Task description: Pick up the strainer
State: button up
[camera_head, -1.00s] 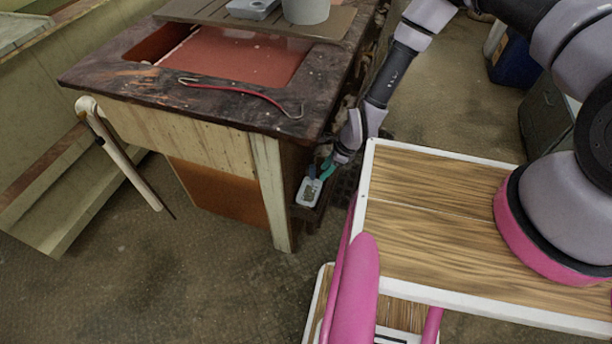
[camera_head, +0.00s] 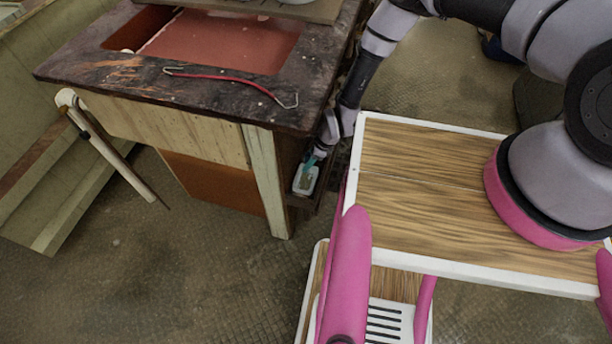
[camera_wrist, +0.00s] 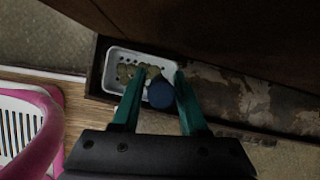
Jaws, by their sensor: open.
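A small white basket with holes, which looks like the strainer (camera_wrist: 112,66), sits on a low dark shelf beside the workbench. Pale small pieces (camera_wrist: 132,72) show in it, and a dark blue round thing (camera_wrist: 160,92) is at its right side. In the head view the strainer (camera_head: 306,184) shows small at the bench's right side. My gripper (camera_wrist: 160,74) is open, its two teal fingers reaching over the strainer with the blue thing between them. In the head view my gripper (camera_head: 312,162) is at the strainer's far edge. Whether a finger touches it, I cannot tell.
The workbench (camera_head: 140,80) with a recessed red panel stands close to the left of my arm. A red-handled hooked tool (camera_head: 230,80) lies on its top. The bench's side wall (camera_wrist: 220,30) is close above the shelf. A wooden-handled stick (camera_head: 110,150) leans at the bench's left.

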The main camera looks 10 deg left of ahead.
aim_at(306, 154)
jog(key=shift+x, duration=1.25)
grip_shut()
jog(key=shift+d+r, duration=0.3)
jog(key=shift+r, duration=0.2)
notch_tip(306, 154, up, 6)
jog(key=shift+r, duration=0.2)
jog(key=d+r, duration=0.1)
jog(key=d, duration=0.8)
jog(key=s+d+r, duration=0.1)
jog(key=d, duration=0.9)
jog(key=shift+s+d+r, duration=0.2)
jog(key=shift+s+r, duration=0.05)
jog(key=shift+r, duration=0.05)
